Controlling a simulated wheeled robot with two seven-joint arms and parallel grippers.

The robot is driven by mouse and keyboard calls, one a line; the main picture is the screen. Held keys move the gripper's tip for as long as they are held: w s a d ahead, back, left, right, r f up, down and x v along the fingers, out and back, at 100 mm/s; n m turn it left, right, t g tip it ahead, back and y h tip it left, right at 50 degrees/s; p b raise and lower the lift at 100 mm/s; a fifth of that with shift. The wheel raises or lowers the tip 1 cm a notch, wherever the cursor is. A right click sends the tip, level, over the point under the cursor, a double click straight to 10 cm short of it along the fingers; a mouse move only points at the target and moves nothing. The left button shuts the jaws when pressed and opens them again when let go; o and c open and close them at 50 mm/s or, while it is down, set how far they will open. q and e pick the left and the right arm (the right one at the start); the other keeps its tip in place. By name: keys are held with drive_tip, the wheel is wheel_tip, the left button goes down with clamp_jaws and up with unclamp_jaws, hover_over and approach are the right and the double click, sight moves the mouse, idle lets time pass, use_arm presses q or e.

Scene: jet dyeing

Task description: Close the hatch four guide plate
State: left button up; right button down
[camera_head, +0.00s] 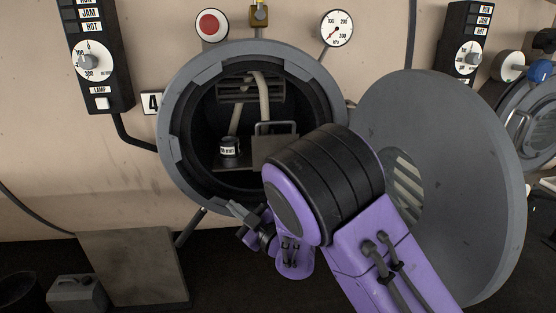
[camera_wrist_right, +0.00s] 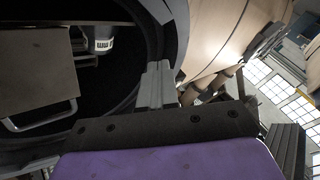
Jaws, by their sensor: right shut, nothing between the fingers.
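Hatch four (camera_head: 168,115) is a round grey opening in the wall, marked by a "4" sign. Its big round door (camera_head: 450,150) stands swung open to the right. Inside, the guide plate (camera_head: 268,150) is a grey panel with a loop handle, right of a small dark labelled container (camera_head: 229,147). The plate (camera_wrist_right: 35,75) and its handle also show at the left of the right wrist view. My right gripper (camera_head: 238,209) is shut and empty at the hatch's lower rim, apart from the handle; its fingers show in the wrist view (camera_wrist_right: 157,85). My left gripper is out of view.
My right forearm hides part of the hatch and door. A control box (camera_head: 100,60) with a dial is left of the hatch; a red button (camera_head: 212,25) and a gauge (camera_head: 337,28) are above. A grey panel (camera_head: 130,265) and a canister (camera_head: 75,293) stand at lower left.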

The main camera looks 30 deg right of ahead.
drive_tip(key=s+d+r+m+t+h, duration=0.6)
drive_tip(key=s+d+r+m+h, duration=0.25)
drive_tip(key=m+h, duration=0.65)
wheel_tip(320, 180, up, 8)
drive_tip(key=h+p, duration=0.1)
drive_tip(key=p, duration=0.7)
hover_over(275, 146)
drive_tip(key=s+a, duration=0.2)
drive_tip(key=s, duration=0.2)
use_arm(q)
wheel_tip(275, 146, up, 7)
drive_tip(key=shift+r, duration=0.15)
use_arm(e)
drive_tip(key=shift+s+d+f+n, duration=0.1)
drive_tip(key=shift+s+n, duration=0.05)
drive_tip(key=shift+n, duration=0.25)
